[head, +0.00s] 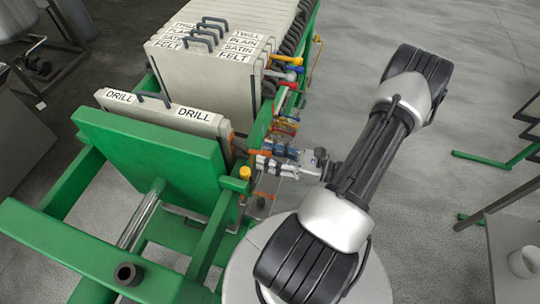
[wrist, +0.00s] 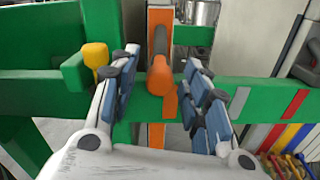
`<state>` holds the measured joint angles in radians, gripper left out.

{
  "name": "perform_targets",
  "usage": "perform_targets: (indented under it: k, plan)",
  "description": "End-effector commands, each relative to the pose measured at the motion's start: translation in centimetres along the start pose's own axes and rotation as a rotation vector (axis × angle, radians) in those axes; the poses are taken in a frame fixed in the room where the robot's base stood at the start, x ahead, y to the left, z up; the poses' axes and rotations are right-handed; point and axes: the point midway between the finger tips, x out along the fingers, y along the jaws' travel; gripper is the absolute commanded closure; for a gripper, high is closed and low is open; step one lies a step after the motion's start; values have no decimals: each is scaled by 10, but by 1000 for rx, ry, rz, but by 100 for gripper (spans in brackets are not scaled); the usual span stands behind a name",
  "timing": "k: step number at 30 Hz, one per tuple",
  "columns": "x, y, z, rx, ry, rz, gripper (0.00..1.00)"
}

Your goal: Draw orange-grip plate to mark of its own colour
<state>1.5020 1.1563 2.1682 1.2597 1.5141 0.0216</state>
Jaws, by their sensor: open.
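The orange-grip plate (head: 165,113) is a pale slab labelled DRILL. It stands upright beside the green end plate (head: 150,152). In the wrist view its orange grip (wrist: 160,76) points toward me from a dark shaft. My gripper (head: 262,158) is open at the plate's right side. In the wrist view my gripper (wrist: 162,92) has one blue-padded finger on each side of the grip, with gaps visible. An orange patch (wrist: 170,103) shows on the green rail (wrist: 260,97) just below the grip, partly covered by it. A whitish mark (wrist: 238,103) and a red mark (wrist: 295,103) are further right.
A stack of pale plates (head: 215,62) labelled FELT, SATIN, PLAIN and TWILL stands behind, across a gap. Their coloured grips (head: 285,62) stick out to the right. A yellow knob (wrist: 96,56) is close to my left finger. The floor at right is mostly clear.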

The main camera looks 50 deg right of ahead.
Motion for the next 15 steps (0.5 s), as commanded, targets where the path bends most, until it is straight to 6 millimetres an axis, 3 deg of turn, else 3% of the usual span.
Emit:
perform_targets:
  k: [6,15]
  plan:
    - [0,0,0,0,0,0,58]
    - [0,0,0,0,0,0,78]
